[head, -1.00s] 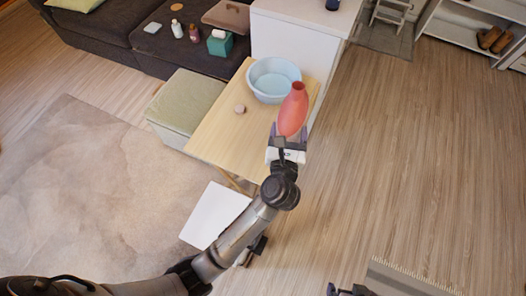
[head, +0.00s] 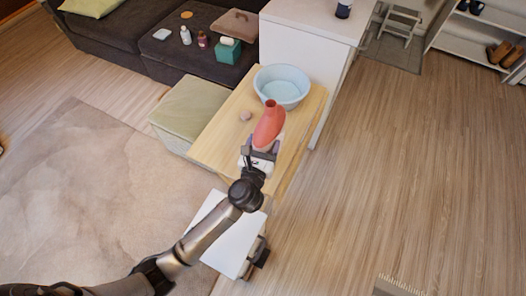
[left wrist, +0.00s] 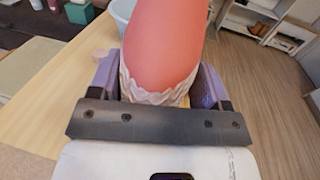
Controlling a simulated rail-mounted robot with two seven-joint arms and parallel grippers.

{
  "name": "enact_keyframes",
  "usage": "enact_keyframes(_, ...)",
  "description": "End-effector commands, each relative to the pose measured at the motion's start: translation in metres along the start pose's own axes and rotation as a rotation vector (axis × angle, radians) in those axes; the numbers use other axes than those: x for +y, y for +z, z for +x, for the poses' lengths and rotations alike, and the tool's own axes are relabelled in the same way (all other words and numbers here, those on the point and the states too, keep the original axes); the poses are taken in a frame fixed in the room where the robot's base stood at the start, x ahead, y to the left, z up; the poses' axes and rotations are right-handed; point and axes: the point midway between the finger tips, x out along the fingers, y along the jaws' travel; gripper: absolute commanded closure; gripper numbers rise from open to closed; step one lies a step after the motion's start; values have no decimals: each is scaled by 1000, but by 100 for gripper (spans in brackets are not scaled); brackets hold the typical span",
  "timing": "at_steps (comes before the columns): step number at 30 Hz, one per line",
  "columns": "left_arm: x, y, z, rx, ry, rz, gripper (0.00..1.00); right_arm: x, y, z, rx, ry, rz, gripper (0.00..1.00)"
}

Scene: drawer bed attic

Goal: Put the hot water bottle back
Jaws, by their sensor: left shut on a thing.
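The hot water bottle (head: 269,127) is red with a narrow neck. My left gripper (head: 260,152) is shut on its lower end and holds it neck away from the gripper, over the wooden table. In the left wrist view the bottle (left wrist: 163,45) fills the space between the purple fingers of the left gripper (left wrist: 160,90), with a pale, wavy-edged band at its base. Whether the bottle touches the table cannot be told. My right gripper is not in view.
A pale blue basin (head: 283,84) stands on the wooden table (head: 215,137), just beyond the bottle. A small round pinkish thing (head: 246,116) lies left of it. A green-topped storage box (head: 188,108), a dark sofa (head: 120,38) and a white cabinet (head: 305,45) surround the table. Open floor lies right.

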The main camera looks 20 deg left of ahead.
Motion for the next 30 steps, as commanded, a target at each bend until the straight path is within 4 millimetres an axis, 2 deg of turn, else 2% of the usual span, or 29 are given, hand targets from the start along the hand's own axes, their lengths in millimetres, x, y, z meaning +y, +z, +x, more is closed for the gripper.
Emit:
enact_keyframes(5, 2, -7, 0, -1, 0, 0, 62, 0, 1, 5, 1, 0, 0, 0)
enact_keyframes(13, 2, -40, 0, -1, 0, 1, 62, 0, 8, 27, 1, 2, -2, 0)
enact_keyframes(26, 1, -44, 0, -1, 1, 0, 62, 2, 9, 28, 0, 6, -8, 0)
enact_keyframes(27, 1, -45, 0, 1, 1, 0, 29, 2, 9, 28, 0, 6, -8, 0)
enact_keyframes(30, 2, -44, 0, 1, 1, 0, 19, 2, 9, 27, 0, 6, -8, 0)
